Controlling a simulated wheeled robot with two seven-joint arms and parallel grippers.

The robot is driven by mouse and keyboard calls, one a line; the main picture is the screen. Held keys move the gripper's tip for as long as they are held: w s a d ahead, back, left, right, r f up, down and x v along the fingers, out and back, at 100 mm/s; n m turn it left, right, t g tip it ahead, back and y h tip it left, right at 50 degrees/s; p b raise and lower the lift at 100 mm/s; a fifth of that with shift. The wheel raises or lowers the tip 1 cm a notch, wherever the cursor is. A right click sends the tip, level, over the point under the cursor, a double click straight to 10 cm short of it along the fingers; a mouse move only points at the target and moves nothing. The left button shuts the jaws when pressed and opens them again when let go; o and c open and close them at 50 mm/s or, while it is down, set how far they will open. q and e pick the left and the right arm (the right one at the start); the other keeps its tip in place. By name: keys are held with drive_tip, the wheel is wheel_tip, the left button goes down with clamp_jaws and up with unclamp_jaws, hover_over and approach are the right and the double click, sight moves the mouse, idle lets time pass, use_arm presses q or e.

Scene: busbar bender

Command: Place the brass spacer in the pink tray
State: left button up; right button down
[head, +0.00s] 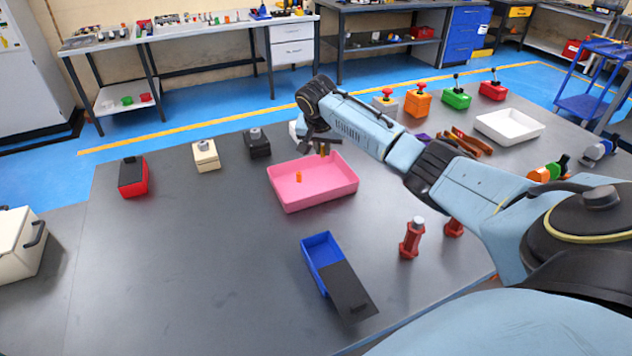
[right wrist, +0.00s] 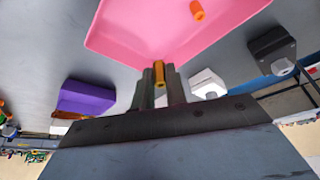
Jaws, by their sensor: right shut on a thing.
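The pink tray (head: 325,193) lies near the middle of the table. A small orange-brown cylinder (head: 298,177) is inside it; it also shows in the right wrist view (right wrist: 197,10). My right gripper (head: 322,150) is over the tray's far edge in the head view. It is shut on a small brass-coloured piece, the brass spacer (right wrist: 159,72), which stands out between the fingertips in the right wrist view. The pink tray (right wrist: 140,48) lies beyond the fingertips there. My left gripper is not in view.
A blue box with a dark lid (head: 350,290) sits in front of the tray. Red posts (head: 411,240) stand to the right. A black box (head: 257,145) and a cream box (head: 206,156) sit left of the gripper. The table's left-centre is clear.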

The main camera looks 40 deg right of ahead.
hover_over(323, 180)
drive_tip(key=a, duration=0.1)
drive_tip(key=f, duration=0.4)
drive_tip(key=shift+s+f+b, duration=0.3)
drive_tip(key=shift+s+f, duration=0.05)
drive_tip(key=shift+f+b, duration=0.3)
drive_tip(key=shift+f, duration=1.7)
drive_tip(key=shift+a+f, duration=0.1)
drive_tip(key=shift+f, duration=0.1)
drive_tip(key=c, duration=1.5)
unclamp_jaws()
drive_tip(key=shift+o, duration=0.3)
drive_tip(key=shift+r, duration=0.45)
drive_tip(key=p+v, duration=0.2)
drive_tip(key=v, duration=0.9)
drive_tip(key=shift+r, duration=0.25)
